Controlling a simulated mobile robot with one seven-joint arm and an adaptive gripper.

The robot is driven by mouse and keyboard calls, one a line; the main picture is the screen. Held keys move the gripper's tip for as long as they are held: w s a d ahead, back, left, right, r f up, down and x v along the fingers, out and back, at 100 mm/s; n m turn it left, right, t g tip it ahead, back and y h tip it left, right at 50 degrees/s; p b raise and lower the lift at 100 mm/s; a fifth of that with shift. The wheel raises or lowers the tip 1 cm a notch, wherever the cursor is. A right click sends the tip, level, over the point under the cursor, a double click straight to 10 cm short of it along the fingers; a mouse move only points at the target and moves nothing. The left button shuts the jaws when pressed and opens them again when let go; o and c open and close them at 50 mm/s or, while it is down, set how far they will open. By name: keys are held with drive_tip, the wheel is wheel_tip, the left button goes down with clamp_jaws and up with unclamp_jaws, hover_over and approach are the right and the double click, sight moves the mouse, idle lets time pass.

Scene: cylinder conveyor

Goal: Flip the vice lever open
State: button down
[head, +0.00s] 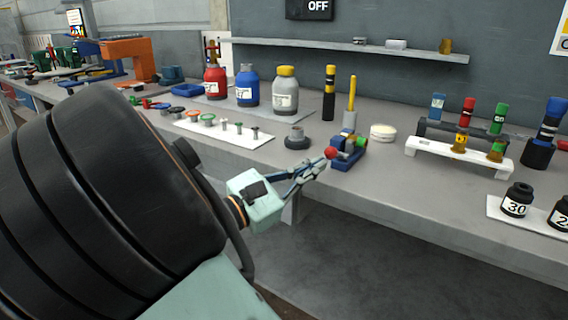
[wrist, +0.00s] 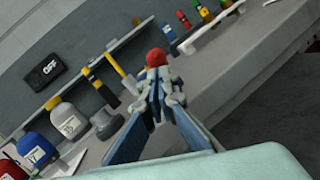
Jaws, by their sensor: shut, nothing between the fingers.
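The vice is a small blue device (head: 346,158) near the front edge of the bench, with a red ball (head: 330,153) on the end of its lever. A green and yellow part shows on top of the vice. My gripper (head: 322,160) is shut and empty, its fingertips right by the red ball from the left. In the wrist view the red ball (wrist: 156,57) shows just beyond the tips of my gripper (wrist: 158,75). I cannot tell whether they touch. The vice body is mostly hidden behind the fingers in the wrist view.
A dark round knob-like part (head: 297,139) stands left of the vice, and a round white-topped tin (head: 383,131) to its right. A grey holder with a yellow stick (head: 351,94) stands behind. A white rack (head: 440,148) with coloured cylinders is further right. Floor space lies in front.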

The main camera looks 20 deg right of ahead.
drive_tip(key=shift+r, duration=0.15)
drive_tip(key=shift+r+y+p, duration=0.25)
drive_tip(key=shift+y+p, duration=0.05)
drive_tip(key=shift+p, duration=0.9)
drive_tip(key=shift+r+p, duration=0.1)
drive_tip(key=shift+p, duration=0.4)
